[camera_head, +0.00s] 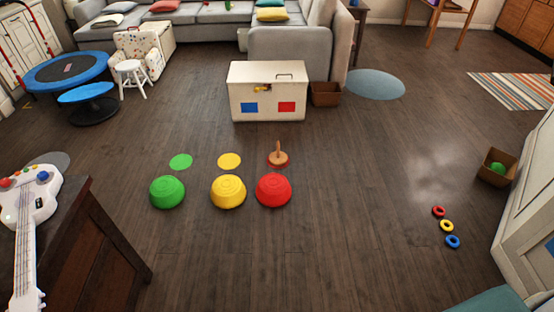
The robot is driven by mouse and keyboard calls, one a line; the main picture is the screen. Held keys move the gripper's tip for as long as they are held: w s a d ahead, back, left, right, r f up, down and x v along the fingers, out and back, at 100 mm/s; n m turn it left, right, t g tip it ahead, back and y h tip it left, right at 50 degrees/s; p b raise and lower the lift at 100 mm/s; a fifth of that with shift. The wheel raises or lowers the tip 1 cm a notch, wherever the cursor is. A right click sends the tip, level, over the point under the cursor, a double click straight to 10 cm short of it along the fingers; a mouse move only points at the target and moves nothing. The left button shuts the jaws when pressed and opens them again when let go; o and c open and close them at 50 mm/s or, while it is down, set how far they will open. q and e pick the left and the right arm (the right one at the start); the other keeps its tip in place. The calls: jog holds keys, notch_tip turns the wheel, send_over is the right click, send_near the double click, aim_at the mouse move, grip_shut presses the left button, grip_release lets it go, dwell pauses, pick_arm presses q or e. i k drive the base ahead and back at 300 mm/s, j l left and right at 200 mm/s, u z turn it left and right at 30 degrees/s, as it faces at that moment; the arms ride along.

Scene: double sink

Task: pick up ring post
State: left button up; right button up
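The ring post (278,154) is a small wooden peg upright on a round base. It stands on a red floor disc, just behind the red dome (273,191). Three loose rings lie on the floor at the right: a red ring (438,211), a yellow ring (446,225) and a blue ring (452,242). Neither of my grippers shows in the head view.
A green dome (167,192) and a yellow dome (228,191) stand left of the red one. A white toy chest (268,92) is behind the post. A brown cabinet (100,260) fills the lower left. Floor between domes and rings is clear.

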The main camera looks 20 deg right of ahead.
aim_at(278, 158)
jog(key=i+l+z, duration=0.1)
jog(key=i+l, duration=0.3)
jog(key=i+l+z, duration=0.1)
jog(key=i+l, duration=0.25)
jog(key=i, duration=0.25)
jog(key=i+l+z, duration=0.1)
jog(key=i+l, duration=0.2)
jog(key=i, duration=0.25)
